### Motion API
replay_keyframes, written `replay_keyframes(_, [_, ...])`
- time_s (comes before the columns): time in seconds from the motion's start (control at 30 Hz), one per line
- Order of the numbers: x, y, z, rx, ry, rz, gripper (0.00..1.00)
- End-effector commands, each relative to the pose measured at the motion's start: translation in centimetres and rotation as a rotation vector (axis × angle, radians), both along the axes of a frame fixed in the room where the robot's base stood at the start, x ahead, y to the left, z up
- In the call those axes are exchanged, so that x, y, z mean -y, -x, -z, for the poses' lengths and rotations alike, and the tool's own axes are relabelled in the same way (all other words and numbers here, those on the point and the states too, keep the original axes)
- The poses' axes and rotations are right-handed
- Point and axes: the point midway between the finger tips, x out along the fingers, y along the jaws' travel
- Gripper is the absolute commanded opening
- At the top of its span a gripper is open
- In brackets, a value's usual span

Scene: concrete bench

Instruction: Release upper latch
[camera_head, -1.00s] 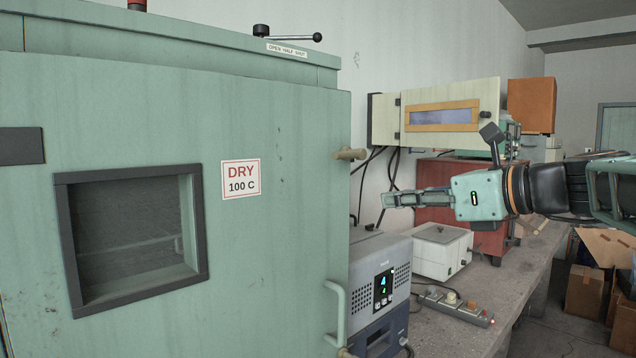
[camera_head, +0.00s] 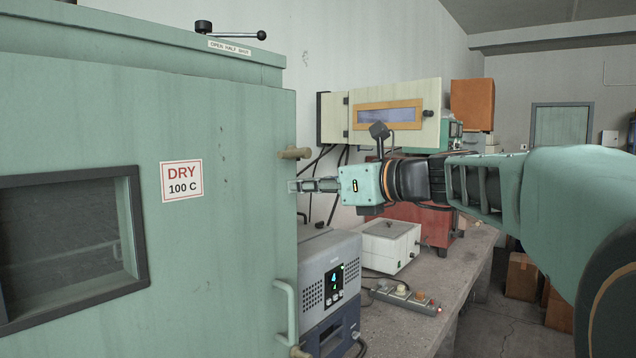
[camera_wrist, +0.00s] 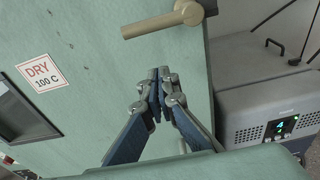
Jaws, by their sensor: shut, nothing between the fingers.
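The green oven door (camera_head: 225,240) fills the left of the head view, with a window and a "DRY 100 C" label. The upper latch (camera_head: 295,153) is a tan handle at the door's upper right edge. In the wrist view the latch (camera_wrist: 168,18) lies roughly level across the top of the picture. My gripper (camera_head: 292,186) is shut and empty, its tips just below the latch and apart from it in the picture. In the wrist view the closed fingertips (camera_wrist: 160,72) point toward the door, below the latch. The exact depth gap cannot be told.
A door handle (camera_head: 284,310) and a lower latch (camera_head: 299,351) are below on the door edge. A grey instrument with a display (camera_head: 330,283) stands right of the door. A white box (camera_head: 390,247) and a power strip (camera_head: 405,297) are on the bench.

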Motion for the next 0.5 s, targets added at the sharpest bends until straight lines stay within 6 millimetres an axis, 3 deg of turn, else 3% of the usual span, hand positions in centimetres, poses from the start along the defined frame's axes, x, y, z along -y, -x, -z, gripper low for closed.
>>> replay_keyframes(0.07, [-1.3, -1.0, 0.3, -0.002, 0.000, -0.002, 0.00])
replay_keyframes(0.23, [-0.9, -0.7, -2.5, 0.003, 0.000, 0.002, 0.00])
replay_keyframes(0.5, [-0.6, -0.5, -3.8, 0.001, 0.001, 0.002, 0.00])
